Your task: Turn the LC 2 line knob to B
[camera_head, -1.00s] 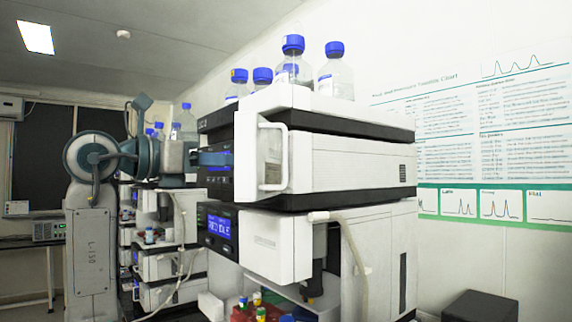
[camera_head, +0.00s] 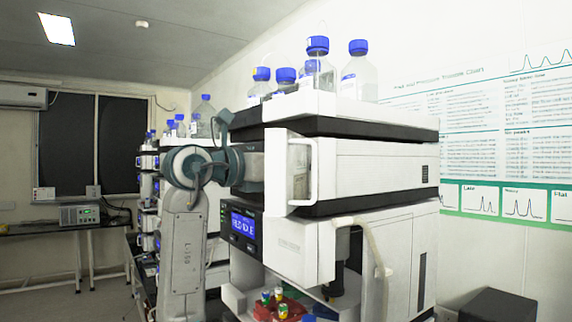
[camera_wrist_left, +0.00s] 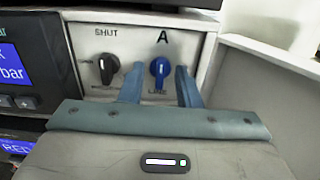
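In the left wrist view, a blue knob (camera_wrist_left: 158,70) sits on a pale panel (camera_wrist_left: 205,48) above the word LINE. A large letter A is printed above it, and its grip stands roughly upright towards the A. My left gripper (camera_wrist_left: 160,77) is open, with one finger on each side of the blue knob and a visible gap to it. A black knob (camera_wrist_left: 108,69) under the word SHUT is to the left. In the head view, my left gripper (camera_head: 250,166) is at the upper unit of the near stack (camera_head: 370,170), its fingertips hidden. My right gripper is not in view.
A white open door with a handle (camera_head: 302,172) stands right of my left gripper. A similar white wall (camera_wrist_left: 265,75) borders the panel in the wrist view. Blue-capped bottles (camera_head: 358,70) stand on top. Lit blue displays (camera_wrist_left: 12,62) are left of the panel.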

